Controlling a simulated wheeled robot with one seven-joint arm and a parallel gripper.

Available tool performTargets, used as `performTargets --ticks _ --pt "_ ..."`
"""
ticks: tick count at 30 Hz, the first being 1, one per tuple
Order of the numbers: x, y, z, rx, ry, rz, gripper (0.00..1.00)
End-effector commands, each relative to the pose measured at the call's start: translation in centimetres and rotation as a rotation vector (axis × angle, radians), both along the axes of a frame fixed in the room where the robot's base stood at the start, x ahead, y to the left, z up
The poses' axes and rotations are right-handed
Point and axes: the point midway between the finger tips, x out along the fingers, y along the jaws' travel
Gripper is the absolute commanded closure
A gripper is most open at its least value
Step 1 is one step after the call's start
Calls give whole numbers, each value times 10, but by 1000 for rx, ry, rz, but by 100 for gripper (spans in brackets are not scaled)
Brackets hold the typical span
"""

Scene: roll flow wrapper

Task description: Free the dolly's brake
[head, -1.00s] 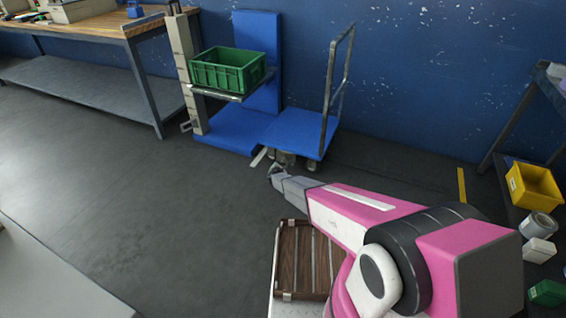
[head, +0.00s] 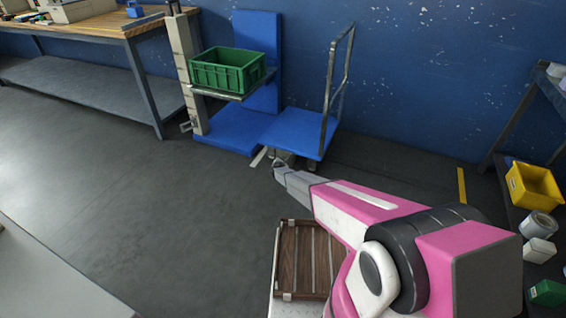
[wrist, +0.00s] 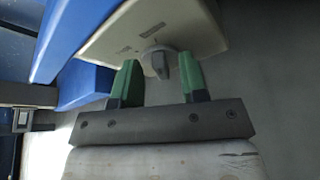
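The dolly (head: 296,132), a blue platform with a grey tubular push handle, stands by the blue wall in the head view. My gripper (head: 278,163) is low in front of its near edge. In the wrist view my gripper (wrist: 158,84) is open, its two green fingers apart. A grey knob (wrist: 159,64) on a round base sits on a beige housing (wrist: 125,40), seen between the fingers' line and just beyond; I cannot tell if they reach around it. The housing has small markings, too small to read. The head view does not show the knob clearly.
A green crate (head: 226,72) rests on a lift platform left of the dolly, above a blue base (head: 228,130). A workbench (head: 100,35) stands at the left. A shelf with a yellow bin (head: 535,188) is at the right.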

Motion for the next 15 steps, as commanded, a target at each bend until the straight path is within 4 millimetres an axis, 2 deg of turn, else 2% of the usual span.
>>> performTargets --ticks 7,8,9,11,15 --pt "1 -1 0 0 0 0 61" --pt "1 -1 0 0 0 0 67" --pt "1 -1 0 0 0 0 80" --pt "1 -1 0 0 0 0 100" --pt "1 -1 0 0 0 0 100"
